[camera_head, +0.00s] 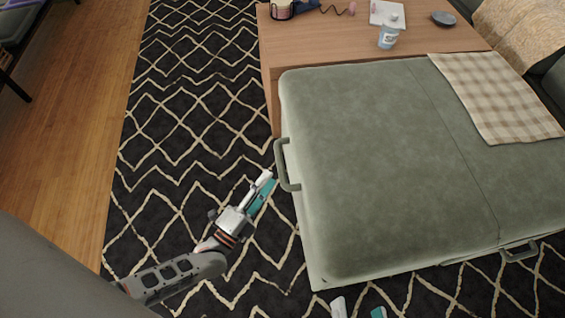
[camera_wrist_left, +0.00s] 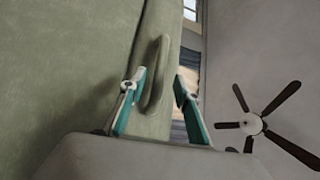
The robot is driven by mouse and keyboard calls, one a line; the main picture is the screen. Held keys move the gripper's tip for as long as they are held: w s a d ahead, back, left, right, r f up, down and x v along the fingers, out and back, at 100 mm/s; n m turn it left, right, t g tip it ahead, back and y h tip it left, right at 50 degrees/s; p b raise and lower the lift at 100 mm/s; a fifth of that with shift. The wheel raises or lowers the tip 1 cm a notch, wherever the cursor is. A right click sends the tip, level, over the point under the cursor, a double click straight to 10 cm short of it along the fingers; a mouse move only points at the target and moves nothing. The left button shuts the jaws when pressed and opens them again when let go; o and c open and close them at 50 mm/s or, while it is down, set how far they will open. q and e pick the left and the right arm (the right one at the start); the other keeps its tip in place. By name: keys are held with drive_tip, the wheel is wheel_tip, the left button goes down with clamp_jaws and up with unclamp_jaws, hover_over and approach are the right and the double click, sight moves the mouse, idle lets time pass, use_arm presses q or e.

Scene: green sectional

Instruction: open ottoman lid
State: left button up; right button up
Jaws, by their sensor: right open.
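The green ottoman lid (camera_head: 370,170) lies flat and looks closed. A green handle (camera_head: 281,165) is on its left side, and another handle (camera_head: 520,252) is on the near side at right. My left gripper (camera_head: 266,186) is just left of and below the left handle. In the left wrist view my left gripper (camera_wrist_left: 158,92) is open, with the handle (camera_wrist_left: 154,78) ahead and between the fingers in the picture. I cannot tell whether a finger touches it. My right gripper (camera_head: 358,308) is open at the bottom edge, with only its fingertips showing, near the ottoman's front side.
A plaid cloth (camera_head: 497,95) lies on the ottoman's right part. Behind stands a wooden table (camera_head: 330,40) with a cup (camera_head: 389,35), a tray and a dark bowl (camera_head: 443,18). The patterned rug (camera_head: 190,110) left of the ottoman is clear.

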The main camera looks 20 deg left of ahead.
sight(280, 163)
use_arm(q)
drive_tip(key=b+x, duration=0.1)
drive_tip(key=x, duration=0.5)
drive_tip(key=shift+d, duration=0.1)
drive_tip(key=shift+w, duration=0.55)
drive_tip(key=shift+r, duration=0.1)
use_arm(e)
drive_tip(key=shift+s+a+m, duration=0.15)
drive_tip(key=shift+a+m, duration=0.4)
drive_tip(key=shift+m, duration=0.15)
use_arm(q)
clamp_jaws()
